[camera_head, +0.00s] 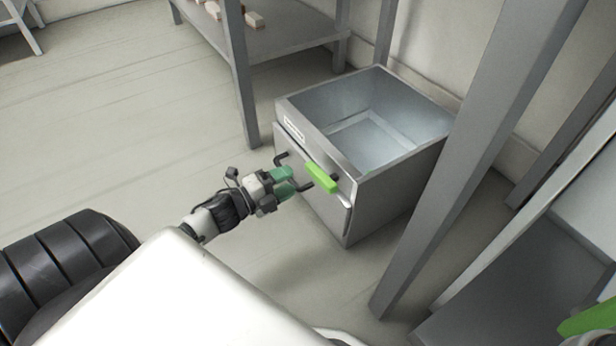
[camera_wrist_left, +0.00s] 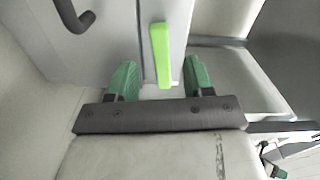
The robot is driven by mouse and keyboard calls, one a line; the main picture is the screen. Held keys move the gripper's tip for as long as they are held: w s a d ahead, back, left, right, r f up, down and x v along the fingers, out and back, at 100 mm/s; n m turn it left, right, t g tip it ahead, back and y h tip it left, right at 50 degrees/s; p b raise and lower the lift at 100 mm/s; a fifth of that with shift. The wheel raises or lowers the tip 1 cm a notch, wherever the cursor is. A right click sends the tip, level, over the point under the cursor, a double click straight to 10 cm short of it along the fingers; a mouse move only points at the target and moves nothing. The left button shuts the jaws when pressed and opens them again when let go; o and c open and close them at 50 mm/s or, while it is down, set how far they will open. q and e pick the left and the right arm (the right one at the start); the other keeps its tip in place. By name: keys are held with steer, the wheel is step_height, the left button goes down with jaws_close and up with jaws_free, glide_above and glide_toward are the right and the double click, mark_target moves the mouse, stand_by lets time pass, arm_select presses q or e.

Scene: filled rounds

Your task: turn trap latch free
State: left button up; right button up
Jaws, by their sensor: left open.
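The trap is a grey metal box (camera_head: 392,190) with an open top, on the floor. Its latch is a bright green bar (camera_head: 321,178) on the front face, lying at a slant near the upper edge. My left gripper (camera_head: 292,182) is open just in front of that face, close to the latch. In the left wrist view, the latch (camera_wrist_left: 160,53) stands upright between the two green fingers of my left gripper (camera_wrist_left: 160,72), with a gap on each side. Contact is not visible. A small green-tipped part at that view's lower right may be my right gripper (camera_wrist_left: 279,173); its jaws are unclear.
A grey post (camera_head: 470,160) slants close to the box's right side. A grey table (camera_head: 270,30) with small blocks stands behind. Floor left of the box is clear. A bright green piece (camera_head: 590,319) shows at lower right.

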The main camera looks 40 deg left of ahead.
mark_target(309, 171)
arm_select(q)
steer(key=b+x, duration=0.1)
steer(key=x, duration=0.1)
steer(key=b+x, duration=0.1)
steer(key=x, duration=0.1)
steer(key=shift+w+f, duration=0.2)
steer(key=shift+w, duration=0.15)
steer(key=shift+x, duration=0.8)
steer(key=shift+s+r, duration=0.1)
steer(key=shift+r, duration=0.05)
steer(key=shift+c, duration=0.3)
jaws_close()
